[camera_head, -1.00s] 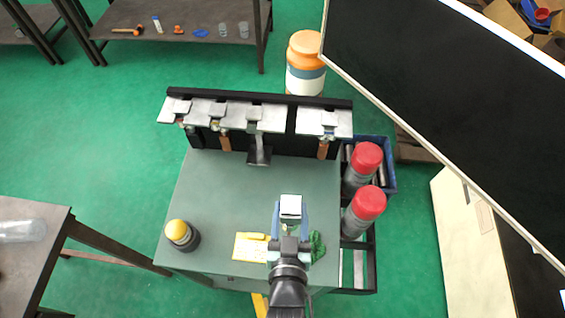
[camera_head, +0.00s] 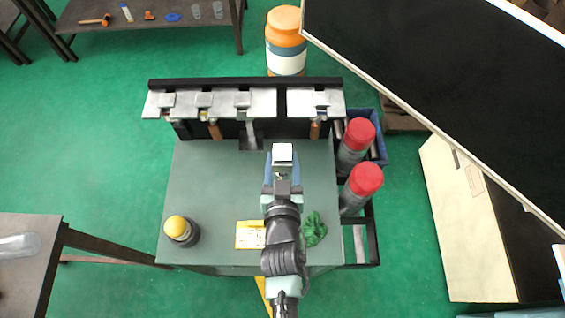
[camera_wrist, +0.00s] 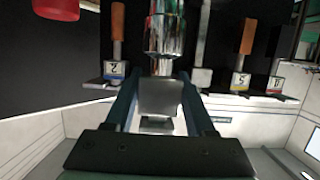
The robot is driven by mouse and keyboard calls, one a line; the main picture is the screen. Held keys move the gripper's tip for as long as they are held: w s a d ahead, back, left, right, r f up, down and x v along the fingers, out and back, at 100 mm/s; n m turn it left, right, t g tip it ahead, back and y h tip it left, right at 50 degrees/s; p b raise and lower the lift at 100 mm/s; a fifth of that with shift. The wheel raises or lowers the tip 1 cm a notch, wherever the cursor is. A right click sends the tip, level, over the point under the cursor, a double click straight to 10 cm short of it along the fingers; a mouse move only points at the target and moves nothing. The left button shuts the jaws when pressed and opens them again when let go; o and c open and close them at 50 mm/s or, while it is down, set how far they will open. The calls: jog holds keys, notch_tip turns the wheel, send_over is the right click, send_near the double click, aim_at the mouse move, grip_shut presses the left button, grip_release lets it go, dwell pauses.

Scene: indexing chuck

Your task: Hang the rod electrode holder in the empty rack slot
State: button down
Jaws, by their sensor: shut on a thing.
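My gripper (camera_head: 282,180) is shut on the rod electrode holder, which shows a pale square top (camera_head: 282,153) in the head view. In the wrist view the holder has a grey block (camera_wrist: 160,97) between my fingers and a shiny chrome cylinder (camera_wrist: 165,40) beyond it. The rack (camera_head: 345,85) stands along the back edge of the table, ahead of my gripper. Several holders hang on it, some with orange parts (camera_head: 315,130). A dark gap (camera_head: 281,103) shows between the third plate and the rightmost plate, roughly in line with my gripper. The held holder is apart from the rack.
Two red-capped cylinders (camera_head: 360,134) (camera_head: 366,179) stand right of the table. A yellow-capped container (camera_head: 176,227), a yellow note (camera_head: 249,235) and a green cloth (camera_head: 314,230) are on the tabletop (camera_head: 210,185). A large dark panel (camera_head: 430,70) fills the upper right.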

send_near(282, 100)
jog(key=shift+f, duration=0.75)
jog(key=shift+w+b, duration=1.75)
jog(key=shift+w, duration=1.15)
jog(key=shift+f, duration=0.1)
